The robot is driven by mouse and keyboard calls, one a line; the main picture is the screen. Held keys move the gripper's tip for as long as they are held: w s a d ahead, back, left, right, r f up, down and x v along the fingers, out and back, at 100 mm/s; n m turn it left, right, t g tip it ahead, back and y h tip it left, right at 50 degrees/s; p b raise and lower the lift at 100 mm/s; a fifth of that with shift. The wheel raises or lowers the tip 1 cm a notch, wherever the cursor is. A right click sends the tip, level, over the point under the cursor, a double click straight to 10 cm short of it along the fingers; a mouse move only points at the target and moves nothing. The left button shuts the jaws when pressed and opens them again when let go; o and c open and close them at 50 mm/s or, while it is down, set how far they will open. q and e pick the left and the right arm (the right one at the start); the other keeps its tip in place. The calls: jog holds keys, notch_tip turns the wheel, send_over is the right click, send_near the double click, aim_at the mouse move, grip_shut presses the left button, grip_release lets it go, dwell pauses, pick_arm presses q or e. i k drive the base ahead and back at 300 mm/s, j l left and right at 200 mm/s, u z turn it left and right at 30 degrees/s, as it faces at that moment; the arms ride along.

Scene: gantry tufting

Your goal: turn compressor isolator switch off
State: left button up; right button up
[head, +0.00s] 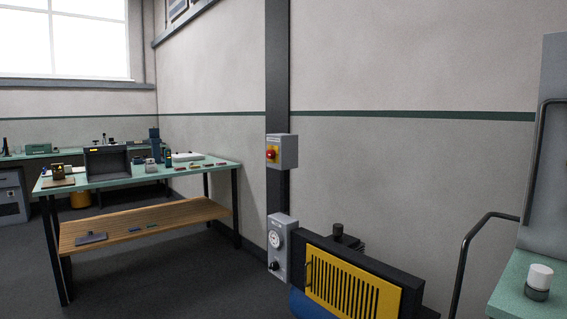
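A grey isolator box (282,151) is fixed to the dark vertical post, a little right of the picture's middle. On its front is a red rotary switch knob (271,154) on a yellow plate; its exact setting is too small to tell. Below it on the same post hangs a second grey box (280,248) with a round white dial and a black knob. The compressor (355,283), with a yellow slatted front and a blue lower part, stands at the foot of the post. Neither of my grippers shows in the head view.
A green-topped workbench (208,174) with a wooden lower shelf stands at left, holding instruments and small parts. At right are a black tubular rail (466,244) and a green surface (503,291) with a white-capped item (540,277). Dark floor (190,275) is open between bench and compressor.

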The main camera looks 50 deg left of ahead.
aim_at(271, 154)
jog(key=j+u, duration=0.8)
jog(key=u, duration=0.2)
jog(key=i+j+u, duration=0.15)
jog(key=j+u, duration=0.2)
jog(key=u, duration=0.15)
